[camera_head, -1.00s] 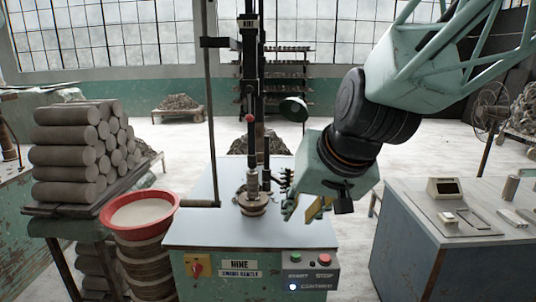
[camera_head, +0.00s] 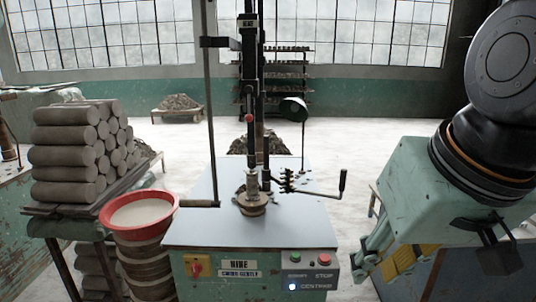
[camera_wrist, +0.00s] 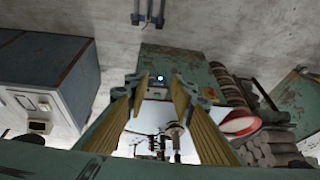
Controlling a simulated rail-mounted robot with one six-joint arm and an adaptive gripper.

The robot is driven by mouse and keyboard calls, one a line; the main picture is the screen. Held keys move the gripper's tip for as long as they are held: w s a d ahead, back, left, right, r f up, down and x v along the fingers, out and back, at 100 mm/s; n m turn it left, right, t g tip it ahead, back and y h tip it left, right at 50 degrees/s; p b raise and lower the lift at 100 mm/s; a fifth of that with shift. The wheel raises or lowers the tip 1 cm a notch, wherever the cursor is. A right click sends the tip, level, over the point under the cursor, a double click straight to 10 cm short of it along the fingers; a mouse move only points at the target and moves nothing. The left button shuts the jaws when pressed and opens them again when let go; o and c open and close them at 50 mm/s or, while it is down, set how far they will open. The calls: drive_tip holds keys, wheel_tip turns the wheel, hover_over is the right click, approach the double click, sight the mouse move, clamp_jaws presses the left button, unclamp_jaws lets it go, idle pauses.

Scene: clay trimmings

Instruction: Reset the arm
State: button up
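My gripper (camera_head: 368,266) is at the right of the head view, in front of the grey-topped bench and right of the machine's control box. Its green fingers with yellow pads point down and to the left. In the wrist view my gripper (camera_wrist: 160,90) shows its two fingers spread apart, with a clear gap and nothing held between them. The machine table (camera_head: 220,220) shows between and beyond the fingers in the wrist view.
The press column (camera_head: 250,90) and a crank handle (camera_head: 343,182) rise from the machine table. A red basin (camera_head: 112,220) and stacked clay cylinders (camera_head: 65,155) stand at left. The control box (camera_head: 308,272) is close to my gripper. My arm hides much of the right bench.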

drive_tip(key=s+d+h, duration=0.1)
drive_tip(key=s+d, duration=0.3)
drive_tip(key=s, duration=0.5)
drive_tip(key=shift+s+f+g, duration=0.2)
drive_tip(key=shift+s+g, duration=0.1)
drive_tip(key=shift+g, duration=0.1)
